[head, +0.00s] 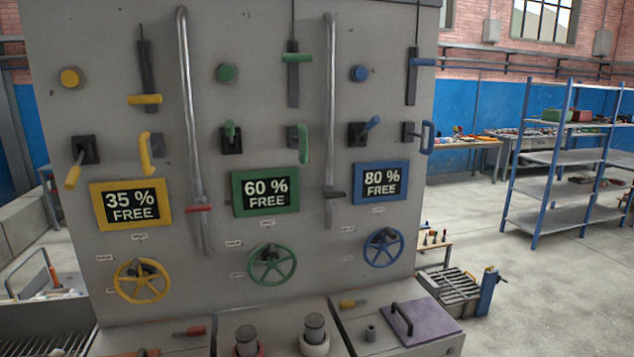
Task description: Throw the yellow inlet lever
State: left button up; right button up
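A grey panel (260,30) fills the left and middle of the head view, with yellow, green and blue columns of controls. In the yellow column a lever with a yellow grip (73,177) on a black base (85,149) points down and slightly left. To its right is an upright curved yellow handle (146,153). Above is a yellow slide handle (145,99) in a dark vertical slot. A yellow-framed display (130,205) reads 35 % FREE. The small labels are too small to read, so I cannot tell which control is marked inlet. Neither gripper shows.
A yellow button (70,77) and a yellow handwheel (142,281) share the column. Two vertical pipes (190,120) stand out from the panel between columns. A ledge (270,345) below holds tools and knobs. A blue shelf rack (570,160) stands at right, beyond open floor.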

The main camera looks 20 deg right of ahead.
aim_at(70, 181)
jog(key=i+u, duration=0.15)
jog(key=i, duration=1.55)
